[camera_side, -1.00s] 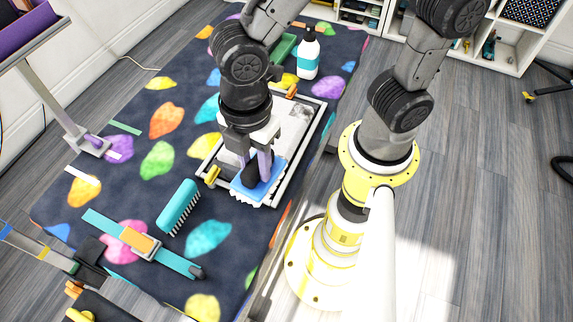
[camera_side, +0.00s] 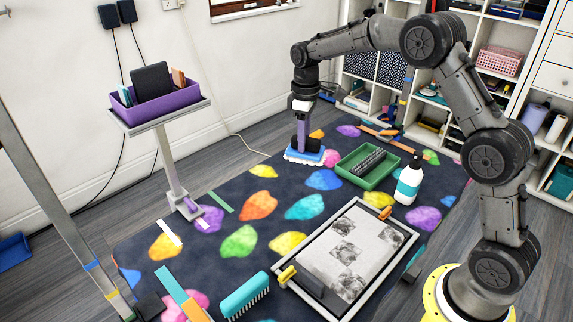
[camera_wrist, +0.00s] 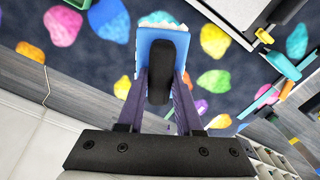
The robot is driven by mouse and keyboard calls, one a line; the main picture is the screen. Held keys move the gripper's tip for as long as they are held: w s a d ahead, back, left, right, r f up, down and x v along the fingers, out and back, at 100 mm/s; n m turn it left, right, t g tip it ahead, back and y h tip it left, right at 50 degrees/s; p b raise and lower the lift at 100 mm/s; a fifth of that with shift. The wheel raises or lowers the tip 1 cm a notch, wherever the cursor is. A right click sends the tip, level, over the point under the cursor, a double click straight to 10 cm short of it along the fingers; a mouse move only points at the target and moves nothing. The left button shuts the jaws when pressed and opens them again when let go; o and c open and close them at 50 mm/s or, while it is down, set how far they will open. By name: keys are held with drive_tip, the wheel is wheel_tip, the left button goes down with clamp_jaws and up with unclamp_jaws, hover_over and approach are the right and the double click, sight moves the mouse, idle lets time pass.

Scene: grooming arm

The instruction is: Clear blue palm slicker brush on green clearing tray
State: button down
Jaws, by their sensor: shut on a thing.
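The blue palm slicker brush (camera_side: 305,156) has a flat blue body with a white underside and a dark grip (camera_wrist: 160,70). My gripper (camera_side: 303,146) is shut on that grip, with a purple finger on each side of it in the wrist view (camera_wrist: 162,78). The brush is level, bristles down, near the far left edge of the patterned mat. I cannot tell its height above the mat. The green clearing tray (camera_side: 353,178) lies to the right of the brush, apart from it. A dark ridged thing (camera_side: 368,161) lies in the tray.
A white bottle (camera_side: 408,182) stands just right of the green tray. A framed board (camera_side: 375,235) with grey patches and a teal brush (camera_side: 243,294) are nearer the camera. A purple bin (camera_side: 158,103) on a stand is at left. Mat between is clear.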

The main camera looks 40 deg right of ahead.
drive_tip(key=s+d+f+m, duration=0.2)
drive_tip(key=d+f+m, duration=0.1)
drive_tip(key=d, duration=0.8)
drive_tip(key=s+d+f+m, duration=0.2)
drive_tip(key=d+f, duration=0.1)
drive_tip(key=d, duration=0.9)
drive_tip(key=shift+s+a+f, duration=0.1)
drive_tip(key=shift+s+f, duration=0.05)
drive_tip(key=shift+f, duration=2.6)
drive_tip(key=shift+f, duration=1)
drive_tip(key=shift+s+d, duration=0.1)
drive_tip(key=shift+d, duration=3)
drive_tip(key=shift+d+f, duration=0.2)
drive_tip(key=shift+d, duration=2.85)
